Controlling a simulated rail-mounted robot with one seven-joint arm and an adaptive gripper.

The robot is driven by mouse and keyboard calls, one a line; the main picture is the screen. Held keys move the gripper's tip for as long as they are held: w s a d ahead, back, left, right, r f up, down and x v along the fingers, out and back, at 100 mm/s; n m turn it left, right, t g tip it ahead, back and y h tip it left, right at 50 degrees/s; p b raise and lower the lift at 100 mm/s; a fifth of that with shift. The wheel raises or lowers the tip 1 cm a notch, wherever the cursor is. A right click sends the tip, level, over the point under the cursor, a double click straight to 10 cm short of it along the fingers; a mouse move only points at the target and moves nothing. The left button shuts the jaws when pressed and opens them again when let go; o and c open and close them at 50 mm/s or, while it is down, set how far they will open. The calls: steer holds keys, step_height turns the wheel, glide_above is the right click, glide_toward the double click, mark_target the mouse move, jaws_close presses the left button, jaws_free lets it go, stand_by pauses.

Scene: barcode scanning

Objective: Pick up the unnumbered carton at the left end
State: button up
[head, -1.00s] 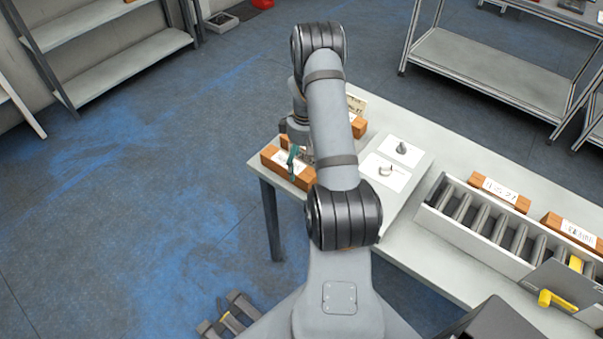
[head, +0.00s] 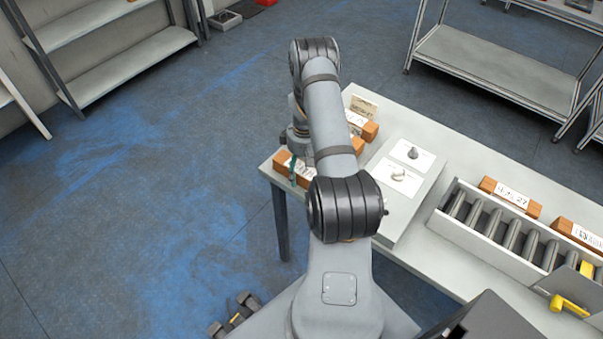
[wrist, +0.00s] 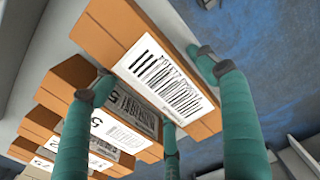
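The unnumbered carton (wrist: 165,75) is a brown box with a white label bearing only a barcode. It lies at the end of a row, at the right in the wrist view. In the head view this end carton (head: 281,163) is at the table's left end, partly hidden by my arm. My gripper (wrist: 166,90) has teal fingers, open, with fingertips on both long sides of the carton. I cannot tell whether they touch it. My gripper (head: 297,170) is mostly hidden behind my arm in the head view.
Numbered cartons (wrist: 120,130) lie close beside it, their labels showing a 5 and a 2. A white board (head: 402,172) with small parts lies on the table (head: 465,150). A roller tray (head: 500,235) with more cartons and a yellow-handled tool (head: 568,305) stand at right.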

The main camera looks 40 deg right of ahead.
steer(key=c, duration=1.3)
steer(key=shift+r, duration=0.1)
steer(key=shift+c, duration=0.2)
